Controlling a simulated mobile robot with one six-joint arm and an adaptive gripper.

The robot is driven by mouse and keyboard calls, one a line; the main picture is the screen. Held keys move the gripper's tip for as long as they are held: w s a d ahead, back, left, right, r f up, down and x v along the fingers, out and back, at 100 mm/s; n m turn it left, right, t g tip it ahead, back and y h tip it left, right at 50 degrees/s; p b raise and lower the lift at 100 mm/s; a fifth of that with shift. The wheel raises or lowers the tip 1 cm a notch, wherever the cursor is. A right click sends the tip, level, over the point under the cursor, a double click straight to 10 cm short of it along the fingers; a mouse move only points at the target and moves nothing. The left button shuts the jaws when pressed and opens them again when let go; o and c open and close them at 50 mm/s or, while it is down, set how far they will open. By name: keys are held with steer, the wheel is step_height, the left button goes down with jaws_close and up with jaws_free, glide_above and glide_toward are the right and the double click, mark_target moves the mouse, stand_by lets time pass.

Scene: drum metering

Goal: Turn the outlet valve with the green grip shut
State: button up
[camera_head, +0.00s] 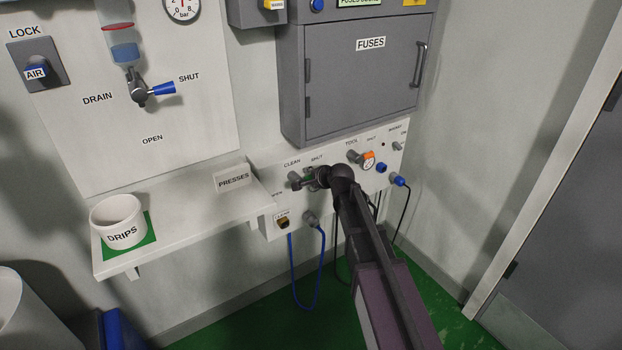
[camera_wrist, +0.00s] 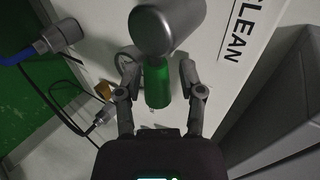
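The valve under the CLEAN label has a grey rounded body (camera_head: 294,181), which also shows at the top of the wrist view (camera_wrist: 168,27). Its green grip (camera_wrist: 157,86) points toward my gripper in the wrist view. My gripper (camera_wrist: 159,76) is open, with one finger on each side of the green grip and a visible gap on both sides. In the head view my gripper (camera_head: 316,178) is at this valve and hides most of the grip. The exact direction of the grip against the SHUT and OPEN marks is hard to tell.
Right of it on the same panel is an orange-marked TOOL valve (camera_head: 367,157). Blue (camera_head: 306,302) and black cables hang below. The grey FUSES box (camera_head: 360,75) overhangs the panel. A shelf (camera_head: 190,212) with a DRIPS cup (camera_head: 118,222) is at left.

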steer(key=shift+o, duration=0.7)
steer(key=shift+d, duration=0.1)
steer(key=w+d, duration=0.1)
steer(key=d, duration=0.3)
steer(key=s+d+f+n+g+h, duration=0.25)
steer(key=s+d+n, duration=0.2)
steer(key=s, duration=0.55)
steer(key=s+d+f+n+g+h, duration=0.2)
steer(key=s+d+f+n+g, duration=0.15)
steer(key=s+d, duration=0.45)
steer(key=s+d+f+n+g+h, duration=0.2)
steer(key=s+d+n+g, duration=0.15)
steer(key=s, duration=0.85)
step_height(320, 180, up, 26)
steer(key=p, duration=2.6)
steer(key=shift+w+a+f, duration=0.15)
steer(key=shift+w+a, duration=0.15)
